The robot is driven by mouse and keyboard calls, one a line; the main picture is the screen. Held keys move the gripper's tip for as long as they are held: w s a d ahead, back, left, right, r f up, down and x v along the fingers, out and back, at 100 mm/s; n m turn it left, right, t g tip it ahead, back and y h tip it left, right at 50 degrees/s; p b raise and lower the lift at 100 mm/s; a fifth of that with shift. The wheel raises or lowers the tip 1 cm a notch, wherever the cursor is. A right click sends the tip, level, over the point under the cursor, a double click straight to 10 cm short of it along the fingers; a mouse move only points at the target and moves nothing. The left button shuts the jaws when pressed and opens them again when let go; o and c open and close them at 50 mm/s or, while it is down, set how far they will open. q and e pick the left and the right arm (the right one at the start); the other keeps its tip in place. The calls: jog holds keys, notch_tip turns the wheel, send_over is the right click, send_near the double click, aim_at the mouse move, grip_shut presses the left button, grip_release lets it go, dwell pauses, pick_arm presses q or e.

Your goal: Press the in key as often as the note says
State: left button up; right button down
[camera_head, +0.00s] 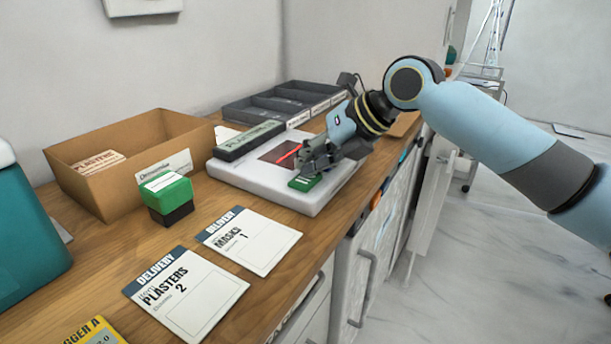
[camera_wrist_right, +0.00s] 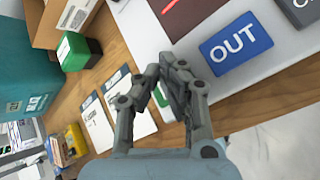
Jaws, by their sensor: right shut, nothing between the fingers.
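The white counter device (camera_head: 325,195) lies on the wooden worktop. A green key (camera_head: 304,183) shows at its front edge, just below my right gripper (camera_head: 306,164); its lettering is covered. In the right wrist view, a green edge (camera_wrist_right: 166,106) shows beside the fingers, and a blue OUT key (camera_wrist_right: 236,43) lies to their right. My right gripper (camera_wrist_right: 166,66) is shut and empty, over the green key; I cannot tell whether it touches. One delivery note (camera_head: 187,292) reads PLASTERS 2; another (camera_head: 248,240) reads MASKS 1. My left gripper is out of view.
A cardboard box (camera_head: 130,145) marked PLASTERS stands at the left behind a green and black block (camera_head: 167,197). A grey divided tray (camera_head: 285,103) stands at the back.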

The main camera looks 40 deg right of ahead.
jog(key=shift+r, duration=0.55)
jog(key=shift+r+p, duration=1.7)
jog(key=shift+r, duration=0.85)
